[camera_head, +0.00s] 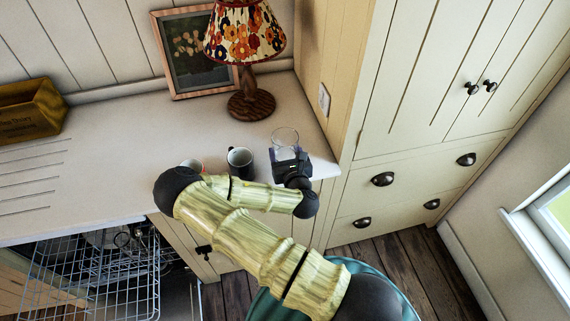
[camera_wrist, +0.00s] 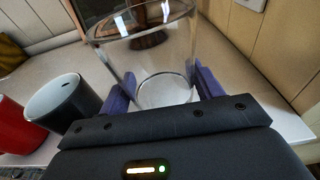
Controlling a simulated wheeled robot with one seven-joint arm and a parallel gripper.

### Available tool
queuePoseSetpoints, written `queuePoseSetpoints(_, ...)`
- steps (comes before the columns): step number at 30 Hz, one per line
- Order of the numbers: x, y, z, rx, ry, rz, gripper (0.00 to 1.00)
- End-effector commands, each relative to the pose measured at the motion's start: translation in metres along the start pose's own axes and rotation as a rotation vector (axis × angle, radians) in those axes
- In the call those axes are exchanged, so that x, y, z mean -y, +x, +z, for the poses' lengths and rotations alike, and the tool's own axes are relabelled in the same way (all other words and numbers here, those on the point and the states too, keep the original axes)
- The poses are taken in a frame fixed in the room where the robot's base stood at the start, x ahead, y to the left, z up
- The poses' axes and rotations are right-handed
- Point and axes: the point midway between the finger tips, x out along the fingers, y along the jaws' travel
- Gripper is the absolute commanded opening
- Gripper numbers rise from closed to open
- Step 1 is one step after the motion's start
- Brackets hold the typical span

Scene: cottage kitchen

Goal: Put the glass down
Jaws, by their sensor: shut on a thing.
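The clear glass (camera_head: 285,137) is upright at the right end of the white counter (camera_head: 120,150), near the tall cabinet. It also shows large in the wrist view (camera_wrist: 148,55). My gripper (camera_head: 288,158) is shut on the glass, with a purple finger on each side of its lower part. The wrist view shows the fingers (camera_wrist: 165,92) on either side of it. The glass base is over the counter top; I cannot tell whether it touches the surface.
A dark mug (camera_head: 240,161) stands just left of the glass, with a red mug (camera_wrist: 12,125) farther left. A lamp (camera_head: 250,100) and a picture frame (camera_head: 195,50) stand behind. A wooden box (camera_head: 30,110) is at the far left. An open dishwasher rack (camera_head: 95,275) lies below the counter.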

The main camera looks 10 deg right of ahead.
Motion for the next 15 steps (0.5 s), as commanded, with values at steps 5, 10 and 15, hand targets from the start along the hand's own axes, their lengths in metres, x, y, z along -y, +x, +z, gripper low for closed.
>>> queuePoseSetpoints(5,-0.001,0.003,-0.018,0.002,-0.001,0.001,0.30)
queuePoseSetpoints(10,-0.001,0.003,-0.018,0.002,-0.001,0.002,0.30)
queuePoseSetpoints(15,-0.001,0.003,-0.023,0.000,0.000,0.002,0.30)
